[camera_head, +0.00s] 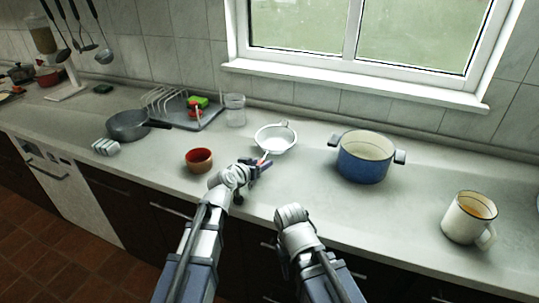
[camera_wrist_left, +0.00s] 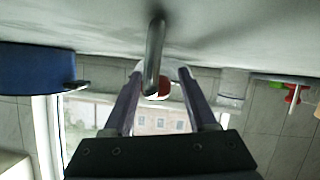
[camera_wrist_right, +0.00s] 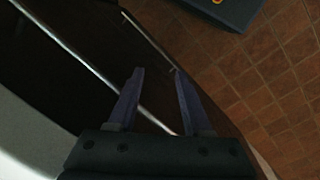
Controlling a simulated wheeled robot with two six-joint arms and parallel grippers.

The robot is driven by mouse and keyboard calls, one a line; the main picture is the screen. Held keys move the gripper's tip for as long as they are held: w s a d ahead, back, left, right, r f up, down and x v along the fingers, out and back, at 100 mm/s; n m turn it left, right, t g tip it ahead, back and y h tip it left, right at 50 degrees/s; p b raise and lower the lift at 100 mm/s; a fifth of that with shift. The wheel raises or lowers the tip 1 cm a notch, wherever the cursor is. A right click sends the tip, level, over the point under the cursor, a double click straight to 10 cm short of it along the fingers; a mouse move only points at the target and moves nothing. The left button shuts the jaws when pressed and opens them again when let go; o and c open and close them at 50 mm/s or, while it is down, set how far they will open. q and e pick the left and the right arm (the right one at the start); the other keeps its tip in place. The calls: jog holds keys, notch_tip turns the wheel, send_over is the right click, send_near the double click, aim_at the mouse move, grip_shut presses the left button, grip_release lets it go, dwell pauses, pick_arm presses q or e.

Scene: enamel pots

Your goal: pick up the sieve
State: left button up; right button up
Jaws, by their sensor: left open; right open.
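The sieve (camera_head: 275,139) is a shallow white bowl on the counter left of the blue pot, its handle side toward me. My left gripper (camera_head: 262,165) is open just in front of it, low over the counter. In the left wrist view a grey rod-like handle (camera_wrist_left: 155,50) shows between the two open fingers, with a white and red part behind it; I cannot tell whether the fingers touch it. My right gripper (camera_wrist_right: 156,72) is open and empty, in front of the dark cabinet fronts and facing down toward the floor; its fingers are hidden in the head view.
A blue pot (camera_head: 365,158) stands right of the sieve and a cream mug (camera_head: 469,219) farther right. A red-brown bowl (camera_head: 199,160) is to the left, with a pan (camera_head: 128,125), a dish rack (camera_head: 186,111) and a glass jar (camera_head: 235,110) beyond. Counter between pot and mug is clear.

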pick_arm(q)
jog(key=shift+w+d, duration=0.1)
jog(key=shift+w, duration=0.05)
grip_shut()
dwell(0.4)
